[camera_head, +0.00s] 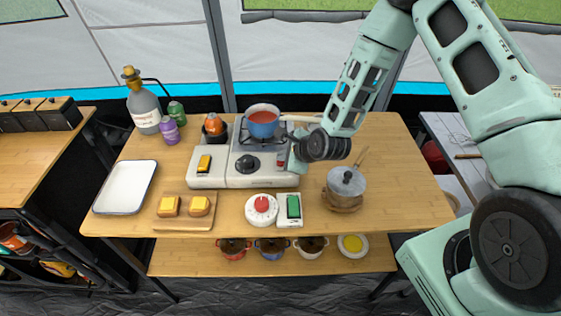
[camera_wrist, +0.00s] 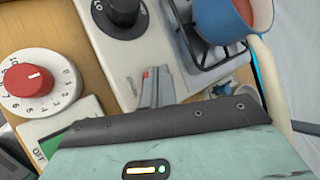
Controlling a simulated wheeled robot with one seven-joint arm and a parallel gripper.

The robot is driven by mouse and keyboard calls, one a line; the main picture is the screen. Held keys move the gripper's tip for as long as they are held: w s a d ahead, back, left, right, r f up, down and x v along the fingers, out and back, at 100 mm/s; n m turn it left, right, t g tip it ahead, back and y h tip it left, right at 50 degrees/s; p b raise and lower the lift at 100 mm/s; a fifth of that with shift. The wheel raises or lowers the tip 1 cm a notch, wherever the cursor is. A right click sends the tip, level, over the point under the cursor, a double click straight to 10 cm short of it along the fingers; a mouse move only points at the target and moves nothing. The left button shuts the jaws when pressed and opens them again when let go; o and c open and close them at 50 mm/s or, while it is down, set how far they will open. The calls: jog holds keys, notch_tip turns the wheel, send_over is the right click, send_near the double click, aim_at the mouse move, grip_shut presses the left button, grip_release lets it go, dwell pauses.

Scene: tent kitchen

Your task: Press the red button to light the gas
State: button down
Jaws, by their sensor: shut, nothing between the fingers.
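The white gas stove (camera_head: 208,180) stands mid-table with a black knob (camera_head: 248,163). The red button (camera_head: 281,162) is on its front panel, right of the knob. In the wrist view only a small red bit of the button (camera_wrist: 146,75) shows beside my fingertips, the rest being hidden behind them. My gripper (camera_head: 290,160) is shut and empty, with its fingertips at the stove's right front, close to the button. In the wrist view the shut fingers (camera_wrist: 156,82) point at the panel below the knob (camera_wrist: 122,8). I cannot tell whether they touch the button.
A blue pot of red soup (camera_head: 263,124) sits on the burner, its handle pointing right under my arm. A white timer with a red dial (camera_head: 262,209) and a green-faced switch box (camera_head: 294,209) lie in front. A lidded grey pot (camera_head: 346,182) stands right.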

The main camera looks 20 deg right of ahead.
jog(key=shift+f+b, duration=0.35)
jog(key=shift+f, duration=0.1)
dwell(0.3)
jog(key=shift+r, duration=0.1)
dwell(0.3)
jog(key=shift+r+p, duration=0.65)
jog(key=shift+r, duration=0.15)
notch_tip(320, 180, up, 5)
jog(key=p, duration=0.3)
jog(key=shift+p, duration=0.3)
dwell(0.4)
